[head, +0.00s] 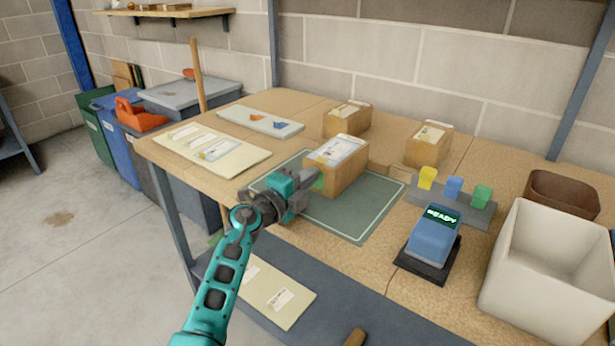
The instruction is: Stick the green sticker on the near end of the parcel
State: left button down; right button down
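The parcel (349,172) is a brown box with a white label on top, standing on the green mat (372,208). A small green patch, seemingly the green sticker (318,183), shows on its left-facing end, the end towards my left gripper. My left gripper (303,192) is right in front of that end, close to the patch. Its fingers are small, dark and partly hidden, so I cannot tell whether they are open or touching the box. My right gripper is out of view.
Two smaller boxes (345,121) (428,147) stand behind. A cream sheet (240,162) and a pale board (240,117) lie left. Right are a rack of coloured blocks (453,187), a blue device (432,238) reading READY, a white bin (545,270) and a brown bin (560,190).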

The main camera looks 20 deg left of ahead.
pick_arm(q)
jog(key=c, duration=1)
grip_release()
jog(key=shift+o, duration=0.2)
jog(key=shift+p+v, duration=0.9)
jog(key=shift+v, duration=0.35)
jog(key=shift+p+v, duration=1.05)
jog(key=shift+v, duration=1.15)
